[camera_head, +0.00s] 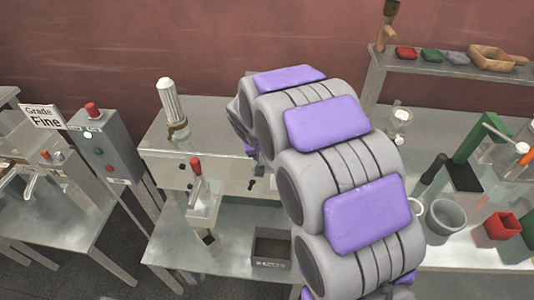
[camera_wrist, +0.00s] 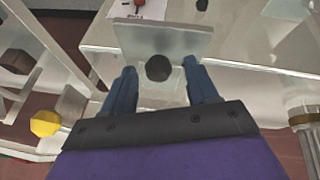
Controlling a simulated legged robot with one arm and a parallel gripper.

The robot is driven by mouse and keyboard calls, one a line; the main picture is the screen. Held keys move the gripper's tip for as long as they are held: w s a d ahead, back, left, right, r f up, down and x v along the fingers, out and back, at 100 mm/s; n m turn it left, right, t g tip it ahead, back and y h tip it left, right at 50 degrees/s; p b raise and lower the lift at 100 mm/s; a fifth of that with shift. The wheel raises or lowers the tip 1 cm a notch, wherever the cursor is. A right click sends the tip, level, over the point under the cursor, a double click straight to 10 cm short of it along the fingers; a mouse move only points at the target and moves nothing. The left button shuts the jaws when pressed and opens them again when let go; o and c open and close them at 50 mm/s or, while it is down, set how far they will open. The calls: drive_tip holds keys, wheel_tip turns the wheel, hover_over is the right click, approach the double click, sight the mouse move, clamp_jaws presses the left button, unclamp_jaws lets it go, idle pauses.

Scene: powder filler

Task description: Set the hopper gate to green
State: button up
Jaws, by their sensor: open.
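My gripper (camera_wrist: 159,68) is open in the wrist view, with its two blue fingers apart. A dark round knob (camera_wrist: 158,67) on a pale, shiny plate (camera_wrist: 150,38) shows between the fingertips. I cannot tell whether either finger touches the knob. In the head view, my arm hides my gripper and part of the metal filler bench (camera_head: 215,130). I cannot make out a green mark for the hopper gate in either view.
A control box (camera_head: 104,150) with a red knob and a "Grade Fine" sign (camera_head: 43,116) stand left. A small bin (camera_head: 270,247) sits on the lower shelf. A grey pot (camera_head: 445,217), red container (camera_head: 502,226) and green press (camera_head: 470,150) are right.

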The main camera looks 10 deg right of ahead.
drive_tip(key=p+v, duration=0.3)
drive_tip(key=v, duration=1.3)
drive_tip(key=shift+r, duration=0.25)
drive_tip(key=shift+s+a, duration=0.1)
drive_tip(key=shift+a, duration=0.05)
drive_tip(key=s+d+f+g+y, duration=0.1)
drive_tip(key=s+d+f+g, duration=0.1)
drive_tip(key=s, duration=1.4)
drive_tip(key=s+d+f+n+g+y, duration=0.1)
drive_tip(key=s+d+f+g, duration=0.1)
drive_tip(key=s, duration=1.5)
drive_tip(key=shift+s+d+f+g+y, duration=0.15)
drive_tip(key=shift+s+d+g+y, duration=0.15)
drive_tip(key=shift+d+g, duration=0.55)
